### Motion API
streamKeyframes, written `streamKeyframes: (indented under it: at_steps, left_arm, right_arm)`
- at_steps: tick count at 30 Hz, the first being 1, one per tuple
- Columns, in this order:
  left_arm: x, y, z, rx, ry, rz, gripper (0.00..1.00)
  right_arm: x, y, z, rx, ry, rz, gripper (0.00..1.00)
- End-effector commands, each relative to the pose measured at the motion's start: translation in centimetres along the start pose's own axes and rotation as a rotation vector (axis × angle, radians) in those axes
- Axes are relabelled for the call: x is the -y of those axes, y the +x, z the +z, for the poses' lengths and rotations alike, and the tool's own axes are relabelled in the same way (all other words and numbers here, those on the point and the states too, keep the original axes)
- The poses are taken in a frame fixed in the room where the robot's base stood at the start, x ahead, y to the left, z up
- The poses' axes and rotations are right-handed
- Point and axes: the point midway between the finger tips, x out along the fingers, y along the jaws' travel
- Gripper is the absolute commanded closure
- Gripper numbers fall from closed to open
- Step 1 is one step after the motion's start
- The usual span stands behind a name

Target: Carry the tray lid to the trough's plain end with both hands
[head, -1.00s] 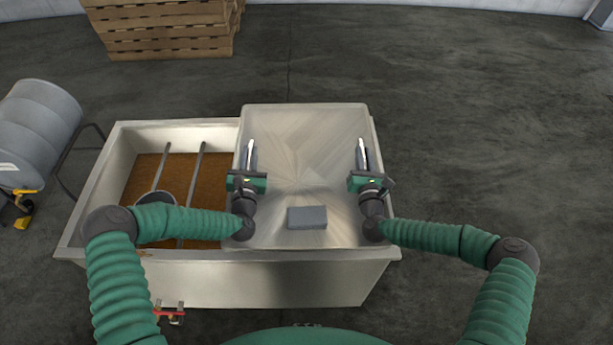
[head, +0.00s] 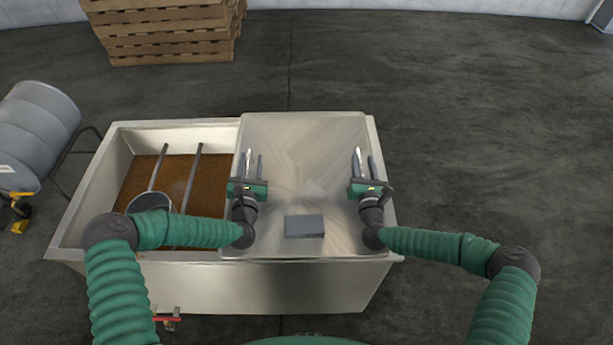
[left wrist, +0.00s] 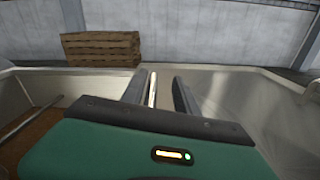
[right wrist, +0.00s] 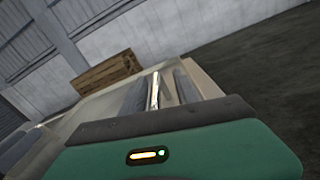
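The tray lid (head: 305,160) is a flat, pale metal sheet lying level over the right part of the trough (head: 290,285). Its edges look to be at the trough's rim. A bright upright grip strip (head: 248,160) stands on its left side and another (head: 358,160) on its right. My left gripper (head: 249,165) is open, with its fingers on either side of the left strip; this also shows in the left wrist view (left wrist: 163,88). My right gripper (head: 366,165) is open around the right strip, also seen in the right wrist view (right wrist: 160,90).
A grey block (head: 304,226) sits on the lid near its front edge. The trough's left part is uncovered, with brown contents (head: 135,185), two bars (head: 187,185) and a round pot (head: 150,201). The right floor is clear.

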Motion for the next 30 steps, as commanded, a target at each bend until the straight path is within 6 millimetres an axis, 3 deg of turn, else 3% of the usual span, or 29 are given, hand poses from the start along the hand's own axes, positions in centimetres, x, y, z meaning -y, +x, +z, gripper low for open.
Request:
streamKeyframes:
  at_steps: [5,15,22,26,30]
  left_arm:
    - [-0.1,-1.0,-0.1,-0.002,0.0,0.001,0.64]
    - [0.3,-9.2,-0.1,-0.003,0.0,-0.002,0.64]
    - [0.3,-11.9,-0.1,-0.002,0.003,0.0,0.64]
    - [0.3,-12.0,0.0,-0.001,0.004,0.0,0.64]
    - [0.3,-12.0,0.0,-0.001,0.004,0.0,0.64]
  right_arm:
    - [0.0,0.0,0.0,0.0,0.0,0.0,0.63]
    - [0.1,0.0,0.0,0.0,-0.001,-0.001,0.63]
    - [0.1,-0.2,-0.1,-0.001,-0.001,-0.001,0.63]
    - [0.1,-1.9,-0.1,-0.003,0.001,-0.001,0.63]
    - [0.2,-5.5,-0.1,-0.003,0.003,-0.001,0.63]
